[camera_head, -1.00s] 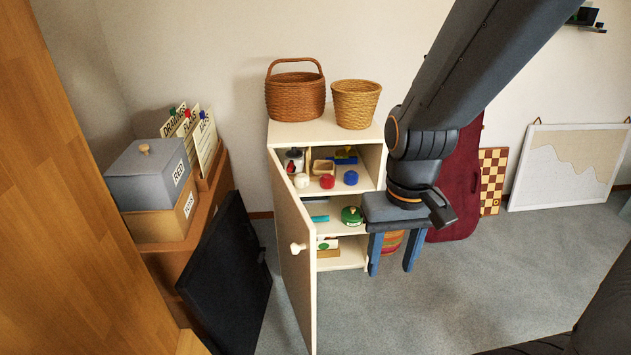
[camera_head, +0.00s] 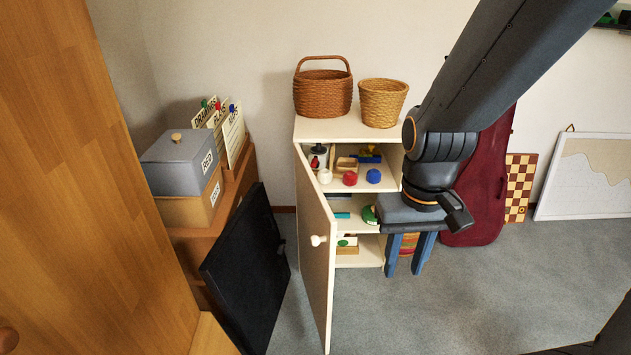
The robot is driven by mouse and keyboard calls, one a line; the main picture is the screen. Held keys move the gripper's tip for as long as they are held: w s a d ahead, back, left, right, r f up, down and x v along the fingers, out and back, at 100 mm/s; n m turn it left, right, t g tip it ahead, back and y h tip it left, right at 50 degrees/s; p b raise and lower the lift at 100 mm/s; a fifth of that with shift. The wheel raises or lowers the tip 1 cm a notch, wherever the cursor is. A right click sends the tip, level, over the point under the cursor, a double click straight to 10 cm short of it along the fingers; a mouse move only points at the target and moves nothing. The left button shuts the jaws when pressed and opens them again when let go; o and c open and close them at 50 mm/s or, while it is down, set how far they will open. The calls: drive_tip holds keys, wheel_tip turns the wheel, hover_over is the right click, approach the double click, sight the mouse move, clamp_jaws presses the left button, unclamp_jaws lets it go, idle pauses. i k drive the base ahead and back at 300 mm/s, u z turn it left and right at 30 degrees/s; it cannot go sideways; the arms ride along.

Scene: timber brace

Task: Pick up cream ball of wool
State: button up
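The cream ball of wool (camera_head: 325,176) sits on the upper shelf of the open cream cabinet (camera_head: 348,128), near the shelf's front left. A red ball (camera_head: 350,179) and a blue ball (camera_head: 374,176) stand in a row to its right. My gripper (camera_head: 408,256) points down in front of the cabinet's right side, lower than the cream ball and to its right in the picture. Its two blue fingers are apart, with nothing held between them. My gripper and wrist hide part of the cabinet's right side and lower shelves.
The cabinet door (camera_head: 318,250) stands open toward me, left of the shelves. A handled basket (camera_head: 323,95) and a lighter basket (camera_head: 382,104) stand on top. A black panel (camera_head: 248,270) leans at left. A dark red case (camera_head: 484,185) stands at right. Carpet is clear at right.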

sight(325, 176)
drive_tip(key=u, duration=0.5)
drive_tip(key=k, duration=1.2)
drive_tip(key=z, duration=0.05)
drive_tip(key=i, duration=0.45)
drive_tip(key=z, duration=0.95)
drive_tip(key=i, duration=1.3)
drive_tip(key=u, duration=0.65)
drive_tip(key=i, duration=0.35)
drive_tip(key=u, duration=0.3)
